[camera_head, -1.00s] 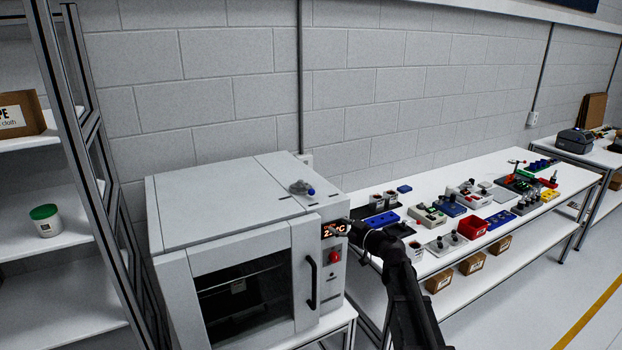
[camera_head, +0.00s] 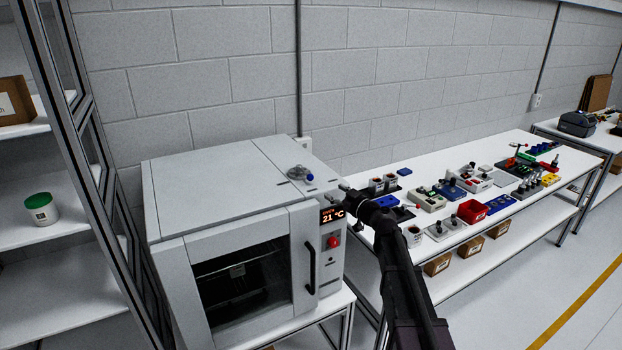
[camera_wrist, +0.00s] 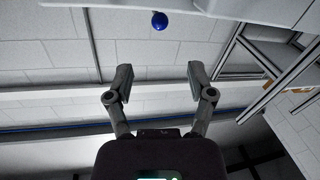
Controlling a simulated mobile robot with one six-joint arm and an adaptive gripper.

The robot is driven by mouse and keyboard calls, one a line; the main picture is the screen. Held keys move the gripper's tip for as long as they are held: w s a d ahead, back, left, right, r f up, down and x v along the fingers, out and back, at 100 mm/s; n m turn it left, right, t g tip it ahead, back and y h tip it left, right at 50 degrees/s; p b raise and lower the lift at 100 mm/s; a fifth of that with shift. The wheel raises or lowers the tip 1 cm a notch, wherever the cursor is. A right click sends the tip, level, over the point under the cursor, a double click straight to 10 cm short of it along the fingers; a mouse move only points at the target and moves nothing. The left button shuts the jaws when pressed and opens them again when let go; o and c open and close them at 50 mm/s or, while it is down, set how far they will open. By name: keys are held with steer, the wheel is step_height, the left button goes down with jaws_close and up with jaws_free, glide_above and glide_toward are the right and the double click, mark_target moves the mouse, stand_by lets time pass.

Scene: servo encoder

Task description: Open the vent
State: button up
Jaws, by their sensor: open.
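The vent (camera_head: 299,173) is a small grey round fitting with a blue knob (camera_head: 309,177) on top of the white oven (camera_head: 215,185), near its right side. In the wrist view the blue knob (camera_wrist: 159,20) shows at the top, centred between my fingers and beyond their tips. My gripper (camera_wrist: 160,72) is open and empty, its two fingers apart. In the head view my gripper (camera_head: 346,190) is by the oven's upper right front corner, to the right of the vent and apart from it. The vent's grey part cannot be made out in the wrist view.
The oven's front has a display (camera_head: 333,214) reading 21 °C, a red knob (camera_head: 333,242) and a black door handle (camera_head: 310,267). A workbench (camera_head: 470,238) with several small devices stands to the right. A shelf rack (camera_head: 75,265) stands left. Space above the oven is clear.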

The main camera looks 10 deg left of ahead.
mark_target(310, 177)
steer(key=x, duration=1.2)
steer(key=shift+w+a, duration=0.2)
jaws_close()
